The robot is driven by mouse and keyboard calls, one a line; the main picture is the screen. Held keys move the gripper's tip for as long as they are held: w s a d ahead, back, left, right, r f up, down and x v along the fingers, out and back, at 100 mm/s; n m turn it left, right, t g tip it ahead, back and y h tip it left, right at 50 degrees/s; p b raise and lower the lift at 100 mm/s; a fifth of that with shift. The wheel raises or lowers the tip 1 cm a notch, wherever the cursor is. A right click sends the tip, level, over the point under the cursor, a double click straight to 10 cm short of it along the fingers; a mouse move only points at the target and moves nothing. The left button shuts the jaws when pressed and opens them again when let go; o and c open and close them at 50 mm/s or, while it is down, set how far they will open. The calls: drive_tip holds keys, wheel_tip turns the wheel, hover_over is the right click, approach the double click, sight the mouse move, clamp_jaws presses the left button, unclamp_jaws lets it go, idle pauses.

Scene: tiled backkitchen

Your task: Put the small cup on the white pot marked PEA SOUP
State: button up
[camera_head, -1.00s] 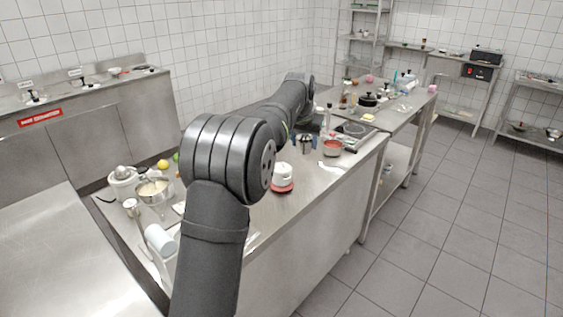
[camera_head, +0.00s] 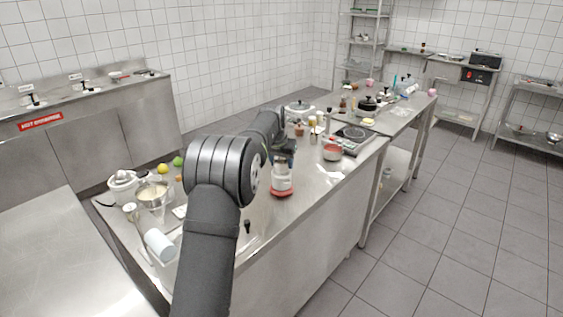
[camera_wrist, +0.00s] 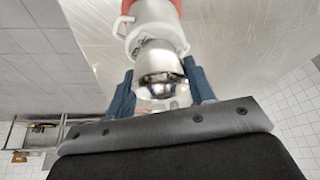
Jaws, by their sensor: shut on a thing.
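The white pot (camera_head: 281,184) stands upright on a red round mat (camera_head: 281,193) near the front edge of the steel counter. In the wrist view the pot (camera_wrist: 150,14) shows at the top, with side handles and dark marking too small to read. My gripper (camera_head: 284,155) is directly over the pot. Its blue fingers (camera_wrist: 160,92) are shut on the small cup (camera_wrist: 158,62), which is shiny metal. The cup is in line with the pot's top; I cannot tell whether they touch. In the head view the cup is small and partly hidden by my gripper.
A red pan (camera_head: 332,153) and a black hotplate (camera_head: 353,134) are to the right. A white juicer (camera_head: 123,184), a bowl (camera_head: 153,194) and a pale-blue cylinder (camera_head: 160,244) are at the left. The counter just right of the pot is clear.

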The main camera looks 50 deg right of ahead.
drive_tip(key=o, duration=1)
drive_tip(key=shift+f, duration=0.1)
drive_tip(key=shift+c, duration=0.2)
drive_tip(key=v, duration=1.2)
